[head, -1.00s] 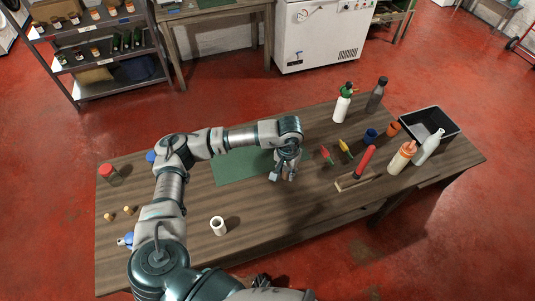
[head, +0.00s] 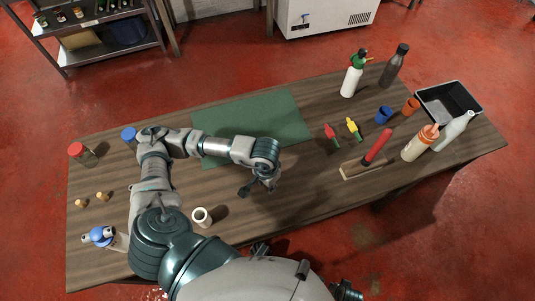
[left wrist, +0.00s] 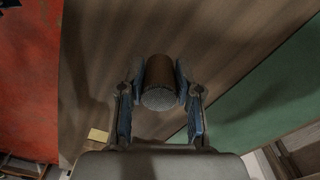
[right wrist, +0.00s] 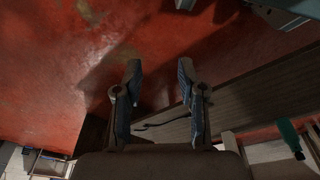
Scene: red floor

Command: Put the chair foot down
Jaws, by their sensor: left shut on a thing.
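The chair foot (left wrist: 160,98) is a short brown cylinder with a grey, speckled round end, seen in the left wrist view. My left gripper (left wrist: 160,84) is shut on it, one finger on each side. In the head view my left gripper (head: 262,187) is over the bare wood in front of the green mat; the chair foot is hard to make out there. I cannot tell how high it is above the table. My right gripper (right wrist: 158,72) is open and empty in the right wrist view, above the red floor beside the table edge.
The wooden table (head: 290,212) has clear wood around my left gripper. A white cup (head: 202,217) stands to its left. The green mat (head: 270,118) lies behind. A wooden block with a red handle (head: 378,147), bottles and a black bin (head: 420,100) are at right.

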